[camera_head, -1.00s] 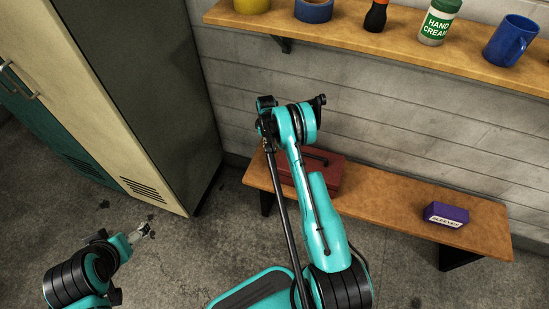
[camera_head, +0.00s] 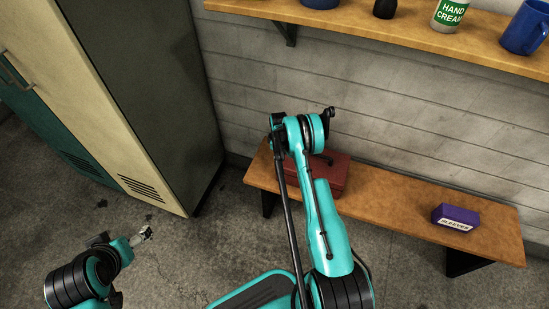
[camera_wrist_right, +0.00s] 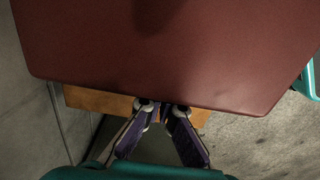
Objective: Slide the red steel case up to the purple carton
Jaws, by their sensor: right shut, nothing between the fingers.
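The red steel case (camera_head: 328,182) lies on the wooden bench (camera_head: 395,200), partly hidden behind my right arm. The purple carton (camera_head: 456,217) sits on the bench further right, with bare wood between the two. In the right wrist view the case (camera_wrist_right: 200,60) fills the upper part, close to the camera. My right gripper (camera_wrist_right: 163,106) is shut and empty, its fingertips at the case's lower edge; I cannot tell whether they touch. In the head view the right gripper is hidden behind its arm. My left gripper (camera_head: 145,233) is low at the left, away from the bench, too small to read.
A wall shelf (camera_head: 390,30) above the bench holds a hand cream bottle (camera_head: 450,13), a blue mug (camera_head: 525,28) and other items. A tall cabinet (camera_head: 140,110) stands at the left. The bench top between case and carton is clear.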

